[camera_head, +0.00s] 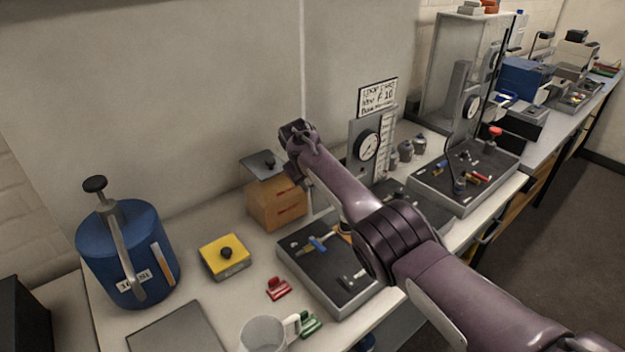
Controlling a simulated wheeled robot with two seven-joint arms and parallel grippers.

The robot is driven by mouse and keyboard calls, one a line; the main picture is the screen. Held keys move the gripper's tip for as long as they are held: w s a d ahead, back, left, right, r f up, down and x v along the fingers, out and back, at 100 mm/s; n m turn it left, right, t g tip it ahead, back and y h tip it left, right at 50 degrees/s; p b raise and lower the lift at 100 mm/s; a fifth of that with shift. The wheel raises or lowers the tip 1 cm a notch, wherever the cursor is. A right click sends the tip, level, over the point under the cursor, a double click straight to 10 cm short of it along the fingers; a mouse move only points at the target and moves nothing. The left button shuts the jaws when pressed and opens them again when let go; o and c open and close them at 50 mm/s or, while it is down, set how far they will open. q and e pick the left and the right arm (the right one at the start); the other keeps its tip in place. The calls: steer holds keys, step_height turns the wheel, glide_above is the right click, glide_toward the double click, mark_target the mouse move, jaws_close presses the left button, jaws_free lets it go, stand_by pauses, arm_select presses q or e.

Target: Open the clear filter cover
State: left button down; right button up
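I cannot clearly pick out the clear filter cover. A tall clear-walled case (447,65) stands at the back right of the bench, and a clear cup-like vessel (262,335) stands at the front edge of the picture. My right arm comes in from the lower right and crosses the bench. Its gripper (297,133) is up near the wall, above and right of a grey plate with a black knob (262,161). Whether its fingers are open or shut is unclear, and no held thing shows. My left gripper is out of view.
A blue canister (115,245) and a yellow block with a black knob (225,257) stand at left. An orange box (275,205) is below the grey plate. My arm partly hides a dark fitting tray (315,270). Red (278,288) and green clips lie in front.

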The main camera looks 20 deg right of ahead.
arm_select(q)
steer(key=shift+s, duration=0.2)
arm_select(e)
steer(key=shift+d+f, duration=0.1)
steer(key=shift+s, duration=0.1)
steer(key=shift+r, duration=0.3)
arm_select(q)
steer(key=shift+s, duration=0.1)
arm_select(e)
steer(key=v, duration=0.7)
